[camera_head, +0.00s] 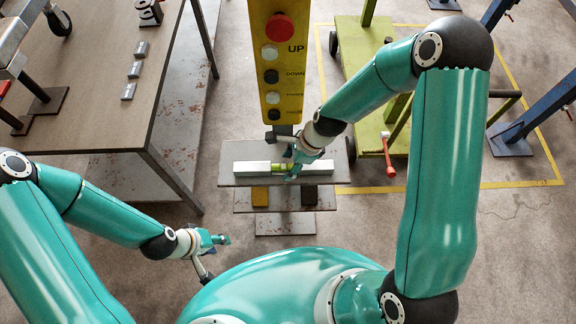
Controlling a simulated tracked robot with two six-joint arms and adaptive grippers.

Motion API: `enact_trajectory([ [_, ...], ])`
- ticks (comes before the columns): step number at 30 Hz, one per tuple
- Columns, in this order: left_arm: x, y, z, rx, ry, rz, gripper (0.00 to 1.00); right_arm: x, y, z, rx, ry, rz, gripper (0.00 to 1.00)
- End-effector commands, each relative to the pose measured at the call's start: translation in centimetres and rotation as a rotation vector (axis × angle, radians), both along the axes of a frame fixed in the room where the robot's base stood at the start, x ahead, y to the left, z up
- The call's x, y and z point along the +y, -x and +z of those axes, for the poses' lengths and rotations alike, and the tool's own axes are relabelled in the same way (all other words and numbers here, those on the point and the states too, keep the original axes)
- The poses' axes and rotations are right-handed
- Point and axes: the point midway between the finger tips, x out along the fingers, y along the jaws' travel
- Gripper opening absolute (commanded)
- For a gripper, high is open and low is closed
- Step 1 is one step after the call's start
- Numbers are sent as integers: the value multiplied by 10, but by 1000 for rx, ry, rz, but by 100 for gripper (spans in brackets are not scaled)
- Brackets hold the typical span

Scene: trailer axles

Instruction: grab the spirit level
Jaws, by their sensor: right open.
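The spirit level (251,168) is a long, pale bar with a yellow-green vial section near its middle. It lies crosswise on a grey metal shelf (228,180) below the yellow control box. My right gripper (291,172) is at the level's middle, just right of the vial, with its jaws open. Its fingers hide a small part of the bar, and I cannot tell whether they touch it. My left gripper (222,240) is low at the left, apart from the level; its jaws are too small to read.
A yellow control box (270,60) with a red button hangs above the shelf. A brown table (95,100) stands at the left with small blocks on it. A green cart (360,60) with a red-ended handle stands at the right. Lower plates show below the shelf.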

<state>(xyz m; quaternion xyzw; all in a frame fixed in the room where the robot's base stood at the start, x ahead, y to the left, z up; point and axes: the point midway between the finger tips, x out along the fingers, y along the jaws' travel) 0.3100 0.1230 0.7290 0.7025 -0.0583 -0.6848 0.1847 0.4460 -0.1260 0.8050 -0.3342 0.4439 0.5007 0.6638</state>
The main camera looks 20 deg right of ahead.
Motion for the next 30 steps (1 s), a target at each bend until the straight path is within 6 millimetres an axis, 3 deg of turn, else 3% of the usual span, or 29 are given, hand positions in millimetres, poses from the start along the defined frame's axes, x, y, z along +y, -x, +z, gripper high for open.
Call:
enact_trajectory([
  [4, 0, 0, -4, 0, 0, 0, 40, 6, -1, -15, 1, 0, 0, 62],
  [12, 0, 0, -4, 0, 0, 0, 40, 6, -1, -16, -1, 0, 0, 61],
  [23, 0, 0, -4, 0, 0, 0, 40, 6, -1, -16, 0, 0, -1, 1],
  [30, 0, 0, -4, 0, 0, 0, 40, 6, -1, -16, 0, 0, -1, 0],
])
